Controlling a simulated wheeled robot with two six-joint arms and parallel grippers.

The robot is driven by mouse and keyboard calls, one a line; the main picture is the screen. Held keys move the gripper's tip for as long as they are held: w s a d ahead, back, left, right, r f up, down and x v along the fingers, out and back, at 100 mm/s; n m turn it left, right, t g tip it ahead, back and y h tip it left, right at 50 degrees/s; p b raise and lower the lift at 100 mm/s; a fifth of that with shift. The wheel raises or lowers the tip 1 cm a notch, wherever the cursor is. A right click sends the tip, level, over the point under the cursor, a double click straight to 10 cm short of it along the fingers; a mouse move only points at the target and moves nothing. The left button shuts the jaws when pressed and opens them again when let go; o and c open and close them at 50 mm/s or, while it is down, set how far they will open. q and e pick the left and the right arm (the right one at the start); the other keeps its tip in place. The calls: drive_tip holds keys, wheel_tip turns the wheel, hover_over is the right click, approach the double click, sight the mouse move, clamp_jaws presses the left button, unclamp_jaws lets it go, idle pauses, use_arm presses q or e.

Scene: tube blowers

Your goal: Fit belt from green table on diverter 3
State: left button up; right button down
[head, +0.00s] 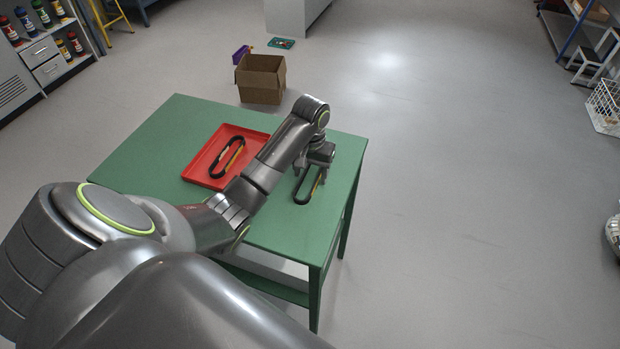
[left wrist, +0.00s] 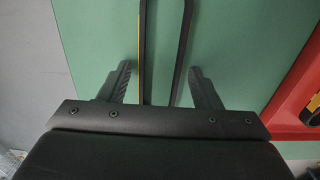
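A black belt loop with a yellow-orange strip along one side (head: 301,199) lies on the green table (head: 150,135), near its right edge. In the left wrist view, the belt's two long sides (left wrist: 179,50) run between my gripper's fingers. My left gripper (head: 312,174) is above the far part of this belt, pointing down. Its fingers (left wrist: 160,70) are open, one on each side of the belt, and do not appear to grip it. Part of the belt is hidden by the gripper. Diverter 3 and my right gripper are not in view.
A red tray (head: 258,136) on the table holds a similar belt (head: 215,158), left of my gripper. A cardboard box (head: 260,82) stands on the floor behind the table. The floor to the right is largely clear; a white wire basket (head: 605,105) stands far right.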

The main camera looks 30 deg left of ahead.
use_arm(q)
drive_tip(key=c, duration=0.8)
wheel_tip(320, 180, up, 6)
drive_tip(key=shift+w+f+p, duration=0.1)
drive_tip(key=shift+f+p, duration=0.15)
drive_tip(key=shift+p, duration=0.15)
drive_tip(key=shift+r+p, duration=2.3)
drive_tip(key=shift+p, duration=0.1)
